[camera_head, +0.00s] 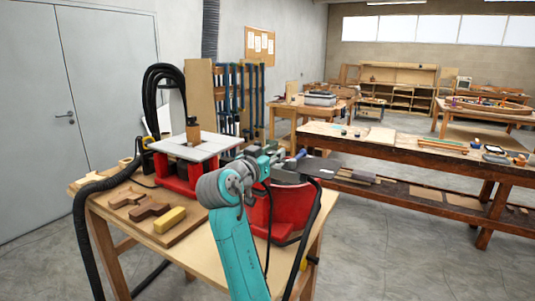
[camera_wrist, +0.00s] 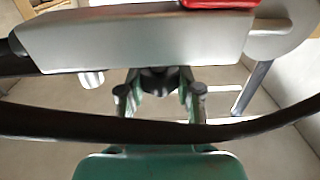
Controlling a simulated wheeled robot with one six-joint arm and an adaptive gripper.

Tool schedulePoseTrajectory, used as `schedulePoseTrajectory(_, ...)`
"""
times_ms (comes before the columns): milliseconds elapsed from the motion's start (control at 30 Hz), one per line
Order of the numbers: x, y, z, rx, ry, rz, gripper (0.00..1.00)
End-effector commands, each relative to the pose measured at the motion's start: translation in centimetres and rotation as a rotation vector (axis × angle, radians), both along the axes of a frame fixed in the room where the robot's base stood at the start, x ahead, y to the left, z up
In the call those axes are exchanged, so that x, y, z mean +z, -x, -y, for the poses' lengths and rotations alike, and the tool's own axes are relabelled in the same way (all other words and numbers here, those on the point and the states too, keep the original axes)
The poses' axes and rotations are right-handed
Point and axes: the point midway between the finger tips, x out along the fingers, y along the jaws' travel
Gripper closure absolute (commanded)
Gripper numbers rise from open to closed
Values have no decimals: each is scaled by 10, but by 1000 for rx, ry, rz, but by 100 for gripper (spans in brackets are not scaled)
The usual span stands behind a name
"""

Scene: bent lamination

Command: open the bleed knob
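In the wrist view, a small pale ribbed knob (camera_wrist: 91,79) hangs below a grey body (camera_wrist: 130,42), left of my gripper (camera_wrist: 160,97). It may be the bleed knob, but I cannot tell for sure. My gripper's two fingers stand apart with nothing visible between them. The grey body lies just beyond the fingers, and I cannot tell whether they touch it. In the head view, my teal arm and wrist reach over the workbench (camera_head: 140,220) beside a red machine (camera_head: 283,208). The knob cannot be made out there, and my fingers are too small to judge.
A dark hose (camera_wrist: 150,130) crosses the wrist view close by my fingers. On the bench stand a red-based machine with a pale table (camera_head: 195,146) and a wooden board holding a yellow block (camera_head: 170,219). A long workbench (camera_head: 400,150) stands behind at right. Open floor lies at front right.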

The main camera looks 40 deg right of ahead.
Motion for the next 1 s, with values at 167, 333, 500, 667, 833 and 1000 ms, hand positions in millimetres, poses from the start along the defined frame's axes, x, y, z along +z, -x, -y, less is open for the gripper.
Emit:
schedulePoseTrajectory(167,0,0,0,4,0,0,100)
schedulePoseTrajectory(333,0,1,0,67,0,2,100)
schedulePoseTrajectory(500,0,0,0,133,1,1,100)
schedulePoseTrajectory(667,0,0,-1,148,1,0,100)
schedulePoseTrajectory(833,0,0,-1,147,1,0,100)
schedulePoseTrajectory(1000,0,0,-1,147,1,0,40)
